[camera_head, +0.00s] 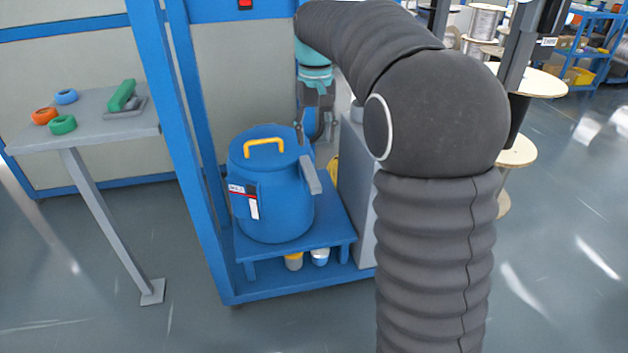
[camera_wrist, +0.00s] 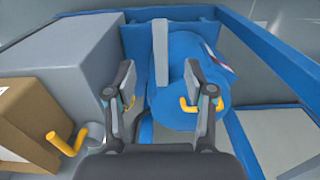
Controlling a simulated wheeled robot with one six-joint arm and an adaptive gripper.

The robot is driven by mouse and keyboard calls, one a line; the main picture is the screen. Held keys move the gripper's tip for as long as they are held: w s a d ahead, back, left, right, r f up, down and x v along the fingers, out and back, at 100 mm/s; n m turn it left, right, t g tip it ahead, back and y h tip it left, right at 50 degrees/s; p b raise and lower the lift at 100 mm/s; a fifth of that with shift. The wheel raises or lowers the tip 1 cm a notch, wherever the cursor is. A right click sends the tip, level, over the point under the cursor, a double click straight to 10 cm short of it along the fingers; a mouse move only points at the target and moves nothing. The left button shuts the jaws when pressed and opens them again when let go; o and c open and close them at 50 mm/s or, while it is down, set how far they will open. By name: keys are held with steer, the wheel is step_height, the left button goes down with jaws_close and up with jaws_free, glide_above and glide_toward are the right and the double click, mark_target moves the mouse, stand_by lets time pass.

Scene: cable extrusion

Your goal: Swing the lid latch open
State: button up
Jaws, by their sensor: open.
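The blue drum (camera_head: 272,205) stands upright on a low blue platform, and its blue lid (camera_head: 290,150) carries a yellow handle (camera_head: 265,147). A grey latch bar (camera_head: 310,175) sticks out at the drum's right side. In the wrist view the latch bar (camera_wrist: 161,50) lies ahead, between the lines of my two fingers, across the drum's edge. My gripper (camera_head: 317,130) is above the drum's back right rim. In the wrist view my gripper (camera_wrist: 160,80) is open and empty, with the right finger partly covering the lid and its yellow handle (camera_wrist: 189,105). I see no contact with the latch.
A grey cabinet (camera_head: 357,190) stands close to the drum's right. Blue frame posts (camera_head: 180,130) rise at the left. A grey side table (camera_head: 88,128) holds coloured rings and a green tool. In the wrist view a brown box (camera_wrist: 30,120) and a yellow handle (camera_wrist: 66,140) are at lower left.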

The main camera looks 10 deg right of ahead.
mark_target(315, 185)
step_height(315, 185, down, 14)
steer(key=shift+r+b, duration=0.15)
steer(key=shift+b, duration=0.5)
jaws_close()
